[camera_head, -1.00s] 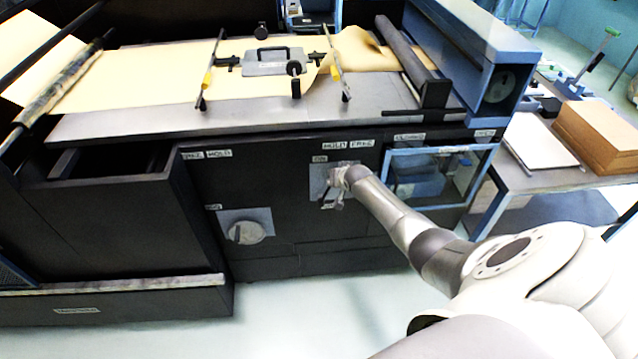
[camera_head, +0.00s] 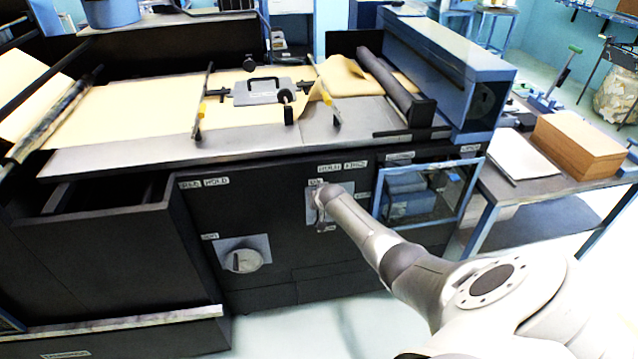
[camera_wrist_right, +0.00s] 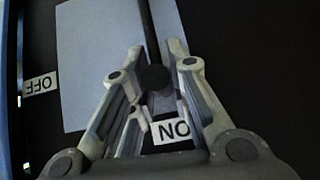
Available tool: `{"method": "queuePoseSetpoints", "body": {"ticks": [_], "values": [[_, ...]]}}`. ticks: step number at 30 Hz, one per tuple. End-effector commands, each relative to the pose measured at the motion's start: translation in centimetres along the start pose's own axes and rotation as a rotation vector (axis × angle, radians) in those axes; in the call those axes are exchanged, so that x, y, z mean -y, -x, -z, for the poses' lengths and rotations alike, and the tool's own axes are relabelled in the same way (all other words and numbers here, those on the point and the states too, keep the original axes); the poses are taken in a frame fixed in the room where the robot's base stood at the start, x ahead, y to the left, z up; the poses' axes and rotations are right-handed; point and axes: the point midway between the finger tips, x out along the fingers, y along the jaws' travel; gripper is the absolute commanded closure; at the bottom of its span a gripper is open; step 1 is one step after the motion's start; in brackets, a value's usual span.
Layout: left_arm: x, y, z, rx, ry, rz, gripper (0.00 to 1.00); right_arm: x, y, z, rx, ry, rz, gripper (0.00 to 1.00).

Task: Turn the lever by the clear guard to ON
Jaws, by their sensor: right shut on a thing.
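The lever (camera_wrist_right: 150,35) shows in the right wrist view as a thin dark rod with a round dark knob (camera_wrist_right: 156,79), over a light plate (camera_wrist_right: 95,60). The knob is beside the ON label (camera_wrist_right: 171,131); the OFF label (camera_wrist_right: 40,84) is off to the left. My right gripper (camera_wrist_right: 155,82) is shut on the lever, with its fingers on both sides of the knob. In the head view my right gripper (camera_head: 319,200) covers most of the lever, by its plate (camera_head: 343,190). The blue-framed clear guard (camera_head: 471,190) is just right of it. My left gripper is out of view.
Another plate with a round dial (camera_head: 243,260) is lower left on the black cabinet front. The worktop above holds kraft paper (camera_head: 140,105) and a handled block (camera_head: 268,91). A side table with a brown box stack (camera_head: 578,145) stands at the right.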

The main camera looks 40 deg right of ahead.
Motion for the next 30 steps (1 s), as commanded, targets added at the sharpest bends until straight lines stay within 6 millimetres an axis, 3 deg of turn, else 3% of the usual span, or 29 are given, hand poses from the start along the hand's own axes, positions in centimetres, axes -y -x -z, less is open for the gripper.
{"method": "queuePoseSetpoints", "body": {"ticks": [5,6,11,23,30], "values": [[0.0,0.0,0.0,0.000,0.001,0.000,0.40,0.3,0.0,-0.2,0.001,-0.001,0.006,1.00],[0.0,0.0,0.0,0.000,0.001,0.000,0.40,0.4,0.0,-0.1,0.001,-0.001,0.006,0.82],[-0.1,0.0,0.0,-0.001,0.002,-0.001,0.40,0.3,0.0,-0.1,0.000,-0.001,0.006,0.61],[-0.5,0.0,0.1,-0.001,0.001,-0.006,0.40,0.1,0.1,0.1,-0.002,-0.001,0.003,0.60],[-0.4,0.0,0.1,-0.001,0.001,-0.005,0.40,0.1,1.4,0.0,-0.003,0.000,0.004,0.60]]}}
